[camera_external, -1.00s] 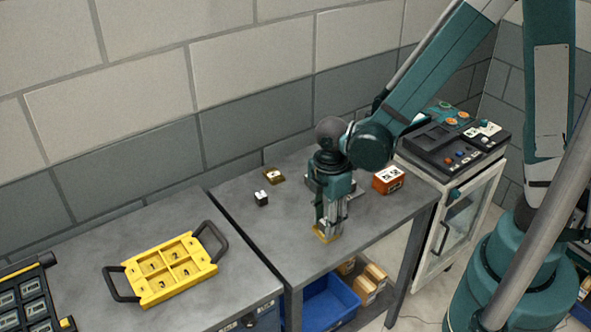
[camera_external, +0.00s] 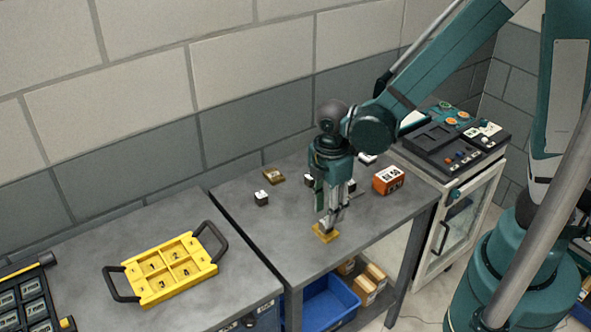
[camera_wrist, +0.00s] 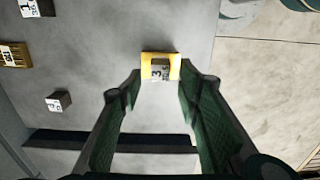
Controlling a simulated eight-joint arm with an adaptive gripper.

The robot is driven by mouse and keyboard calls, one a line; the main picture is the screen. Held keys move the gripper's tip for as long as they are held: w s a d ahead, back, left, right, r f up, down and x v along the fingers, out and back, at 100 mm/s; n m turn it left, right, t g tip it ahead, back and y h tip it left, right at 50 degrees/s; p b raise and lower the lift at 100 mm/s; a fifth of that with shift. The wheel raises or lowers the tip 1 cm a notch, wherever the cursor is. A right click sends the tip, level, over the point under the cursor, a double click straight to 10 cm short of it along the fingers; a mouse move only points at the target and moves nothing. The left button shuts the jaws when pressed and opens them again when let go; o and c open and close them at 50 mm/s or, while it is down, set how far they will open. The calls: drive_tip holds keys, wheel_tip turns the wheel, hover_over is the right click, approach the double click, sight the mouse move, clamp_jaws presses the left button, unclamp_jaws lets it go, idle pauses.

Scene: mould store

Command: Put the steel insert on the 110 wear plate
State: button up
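A small grey metal block (camera_wrist: 160,70), which looks like the steel insert, rests on a flat yellow plate (camera_wrist: 146,58) on the grey table. A dark mark on its top is only partly readable. The yellow plate also shows near the table's front edge in the external view (camera_external: 316,236); I cannot read 110 on it. My gripper (camera_wrist: 160,90) is open and empty. In the wrist view the block and plate lie just beyond its spread fingertips. In the external view my gripper (camera_external: 333,213) points down just above the block.
A brass block (camera_external: 273,175), a dark block with a white top (camera_external: 262,198) and an orange box (camera_external: 388,180) stand on the same table. Another dark block sits behind my gripper. A yellow tray (camera_external: 170,268) lies on the left table. A control panel (camera_external: 455,135) is at right.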

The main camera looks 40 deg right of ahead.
wheel_tip(320, 180, up, 8)
drive_tip(key=shift+f+p, duration=0.2)
drive_tip(key=shift+p, duration=0.2)
idle(0.7)
drive_tip(key=shift+d+r, duration=0.1)
drive_tip(key=s+d+r+m+t, duration=0.1)
drive_tip(key=d+r+m+t, duration=0.1)
drive_tip(key=d+r+m, duration=0.3)
drive_tip(key=s+d+r+m+t, duration=0.1)
drive_tip(key=d+r+m, duration=0.5)
drive_tip(key=d, duration=0.7)
drive_tip(key=s+d+r+m+t, duration=0.2)
drive_tip(key=d+r+m+t, duration=0.2)
drive_tip(key=d+m, duration=0.3)
drive_tip(key=d+r, duration=0.1)
drive_tip(key=d, duration=0.1)
drive_tip(key=shift+d+r, duration=0.25)
drive_tip(key=shift+d, duration=0.15)
